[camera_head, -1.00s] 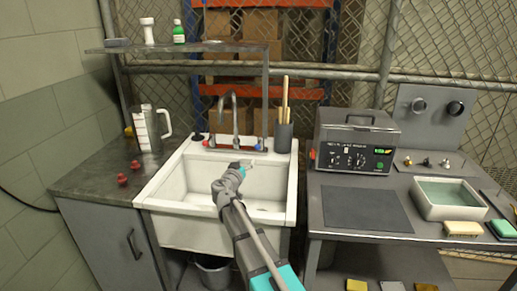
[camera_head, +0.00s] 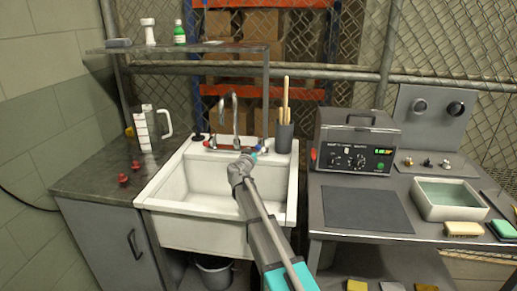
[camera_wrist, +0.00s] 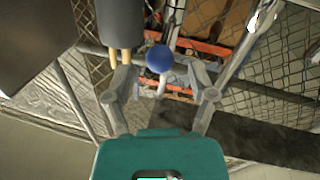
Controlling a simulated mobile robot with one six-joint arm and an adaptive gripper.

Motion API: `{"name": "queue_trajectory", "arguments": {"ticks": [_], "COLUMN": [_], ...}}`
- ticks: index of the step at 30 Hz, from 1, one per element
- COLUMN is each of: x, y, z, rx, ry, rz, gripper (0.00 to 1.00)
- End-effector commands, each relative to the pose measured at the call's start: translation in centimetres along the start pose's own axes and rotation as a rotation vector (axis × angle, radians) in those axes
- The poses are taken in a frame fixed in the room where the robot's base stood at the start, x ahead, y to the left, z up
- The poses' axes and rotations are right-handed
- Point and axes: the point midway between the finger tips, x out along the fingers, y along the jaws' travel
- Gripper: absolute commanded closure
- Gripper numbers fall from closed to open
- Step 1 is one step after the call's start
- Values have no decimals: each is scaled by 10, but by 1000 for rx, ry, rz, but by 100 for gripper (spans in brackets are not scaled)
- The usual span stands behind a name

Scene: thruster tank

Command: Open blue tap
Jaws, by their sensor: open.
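The blue tap (camera_head: 262,148) is on the back rim of the white sink, right of the curved metal faucet (camera_head: 235,115). In the wrist view its round blue knob (camera_wrist: 159,58) shows just beyond and between my fingertips. My gripper (camera_wrist: 161,88) is open, with a finger on each side of the knob's line and nothing held. In the head view my gripper (camera_head: 253,156) reaches over the sink to the tap and partly covers it. I cannot tell whether a finger touches the knob.
The red tap (camera_head: 207,143) is left of the faucet. A dark holder with wooden-handled tools (camera_head: 284,138) stands close to the right of the blue tap; it also shows in the wrist view (camera_wrist: 120,28). A shelf (camera_head: 190,47) hangs above. The sink basin (camera_head: 200,190) is empty.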

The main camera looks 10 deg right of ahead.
Motion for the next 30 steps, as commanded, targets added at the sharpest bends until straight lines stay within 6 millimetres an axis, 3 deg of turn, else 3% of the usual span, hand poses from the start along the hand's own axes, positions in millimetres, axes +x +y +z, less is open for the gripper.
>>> {"name": "queue_trajectory", "arguments": {"ticks": [7,20,30], "x": [24,28,28], "y": [0,1,2], "z": [0,0,0], "rx": [0,0,0], "ry": [0,0,0], "rz": [1,1,2], "gripper": [27,27,90]}}
